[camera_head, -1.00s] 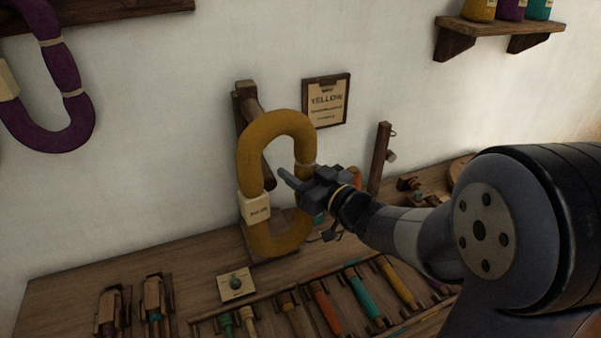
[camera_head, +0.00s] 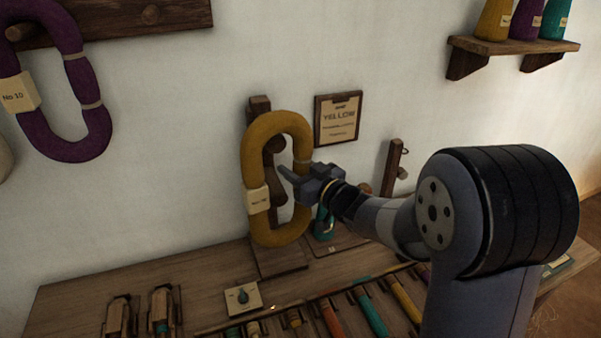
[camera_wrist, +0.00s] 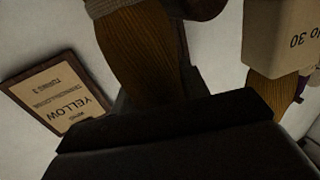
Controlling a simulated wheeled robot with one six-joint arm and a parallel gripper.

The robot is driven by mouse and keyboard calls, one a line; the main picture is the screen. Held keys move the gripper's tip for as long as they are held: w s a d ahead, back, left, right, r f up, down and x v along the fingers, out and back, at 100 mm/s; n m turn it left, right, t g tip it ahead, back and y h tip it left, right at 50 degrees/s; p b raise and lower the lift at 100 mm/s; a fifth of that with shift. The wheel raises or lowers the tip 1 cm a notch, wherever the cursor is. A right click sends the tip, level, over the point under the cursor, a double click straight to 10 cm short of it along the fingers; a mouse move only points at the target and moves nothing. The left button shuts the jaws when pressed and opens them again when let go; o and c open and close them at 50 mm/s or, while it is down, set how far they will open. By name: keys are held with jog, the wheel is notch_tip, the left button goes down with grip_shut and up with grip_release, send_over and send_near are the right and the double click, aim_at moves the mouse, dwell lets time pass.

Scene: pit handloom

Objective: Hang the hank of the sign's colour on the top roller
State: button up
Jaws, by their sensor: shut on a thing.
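The yellow hank (camera_head: 256,146) is a long upright loop with a pale tag (camera_head: 258,201) on its left limb. The tag reads "No 30" in the wrist view (camera_wrist: 284,38). My gripper (camera_head: 291,181) is shut on the hank's right limb. The hank is in front of a wooden roller stand (camera_head: 259,104). Dark roller parts (camera_head: 274,147) show inside the loop, just under its top bend. I cannot tell whether the hank rests on the roller. The sign (camera_head: 338,120) on the wall reads "YELLOW"; it also shows in the wrist view (camera_wrist: 58,100).
A purple hank (camera_head: 70,150) hangs on a wall rail (camera_head: 120,20) at left. A shelf (camera_head: 515,45) with coloured cones is at upper right. A small post (camera_head: 392,165) stands right of the stand. Coloured bobbins (camera_head: 365,312) and a knob plate (camera_head: 243,297) are on the bench.

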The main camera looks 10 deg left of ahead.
jog(key=w+a+f, duration=0.1)
jog(key=w+a, duration=0.2)
jog(key=w, duration=0.3)
dwell(0.5)
jog(key=shift+f, duration=0.3)
jog(key=o, duration=0.8)
jog(key=shift+w+f, duration=0.1)
jog(key=shift+c, duration=0.2)
jog(key=o, duration=0.4)
jog(key=shift+r, duration=0.25)
jog(key=shift+d, duration=0.1)
jog(key=v, duration=1)
jog(key=shift+s+d, duration=0.2)
jog(key=shift+s, duration=0.1)
